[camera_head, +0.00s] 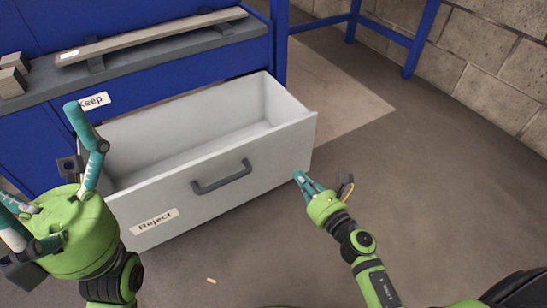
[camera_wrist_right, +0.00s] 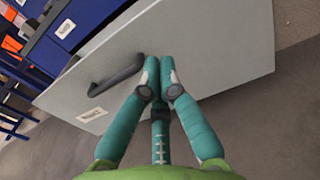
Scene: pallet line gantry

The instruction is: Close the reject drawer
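The reject drawer (camera_head: 232,185) is pulled well out of the blue cabinet. It is light grey and empty inside, with a dark bar handle (camera_head: 222,177) and a "Reject" label (camera_head: 155,221) on its front. My right gripper (camera_head: 301,177) is near the right end of the drawer front. In the right wrist view its fingertips (camera_wrist_right: 158,75) are together, pointing at the front panel (camera_wrist_right: 205,55) to the right of the handle (camera_wrist_right: 117,75). Contact with the panel cannot be told. My left gripper (camera_head: 42,155) has its fingers spread, empty, left of the drawer.
The blue cabinet (camera_head: 240,57) has a "keep" label (camera_head: 95,101) above the drawer. A long bar (camera_head: 150,36) lies on its grey top, with small blocks (camera_head: 12,80) at left. A brick wall (camera_head: 480,60) stands at the right. The floor before the drawer is mostly clear.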

